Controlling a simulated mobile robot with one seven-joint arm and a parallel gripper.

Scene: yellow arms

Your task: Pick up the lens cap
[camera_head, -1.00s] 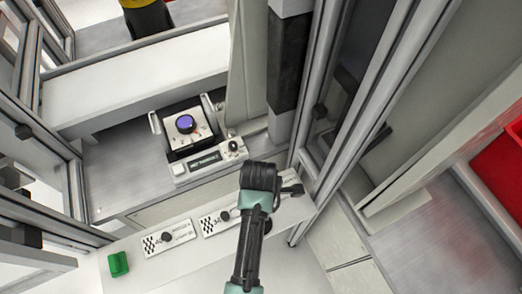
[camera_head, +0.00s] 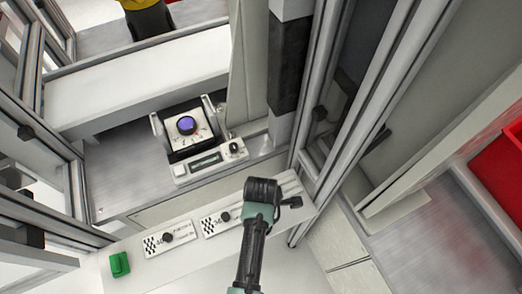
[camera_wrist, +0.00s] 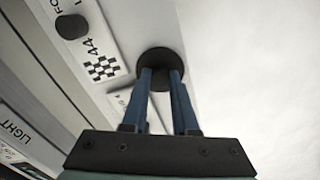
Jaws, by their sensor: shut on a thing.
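A round, flat black disc, which I take for the lens cap (camera_wrist: 160,57), is at the fingertips of my gripper (camera_wrist: 161,74) in the wrist view. The blue fingers are close together and shut on it. Behind it are the white panel and a pale surface; I cannot tell whether the disc touches them. In the head view my arm's dark end is over the front panel; its fingers and the disc are hidden there.
The white front panel (camera_head: 205,245) has checkered labels, a dark knob (camera_head: 168,237) and a green block (camera_head: 120,264). Metal frame posts stand left and right. A red bin (camera_head: 500,165) is far right.

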